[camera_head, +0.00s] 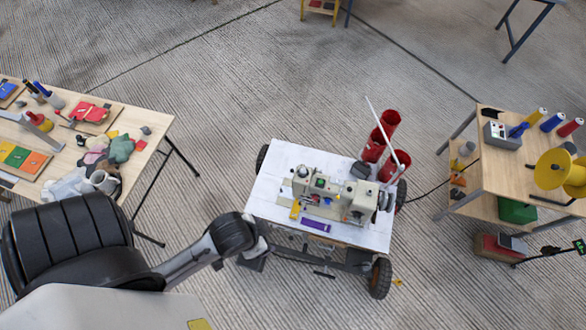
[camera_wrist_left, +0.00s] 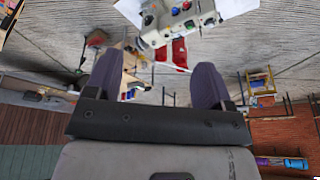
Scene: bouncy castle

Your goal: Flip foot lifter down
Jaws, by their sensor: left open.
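A beige sewing machine (camera_head: 335,197) stands on a white-topped wheeled table (camera_head: 268,200) in the middle of the head view. The machine also shows at the top of the left wrist view (camera_wrist_left: 180,22). The foot lifter is too small to make out in either view. My left arm comes in from the lower left, and its wrist is beside the table's left front corner. My left gripper (camera_wrist_left: 156,78) is open and empty, its two dark fingers wide apart. It is apart from the machine. My right gripper is not in view.
A purple item (camera_head: 316,224) and a yellow item (camera_head: 295,209) lie near the machine. Red cylinders (camera_head: 375,147) and a thin white rod stand behind it. A cluttered workbench (camera_head: 150,130) is at left, another bench (camera_head: 470,180) at right. Open floor lies between.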

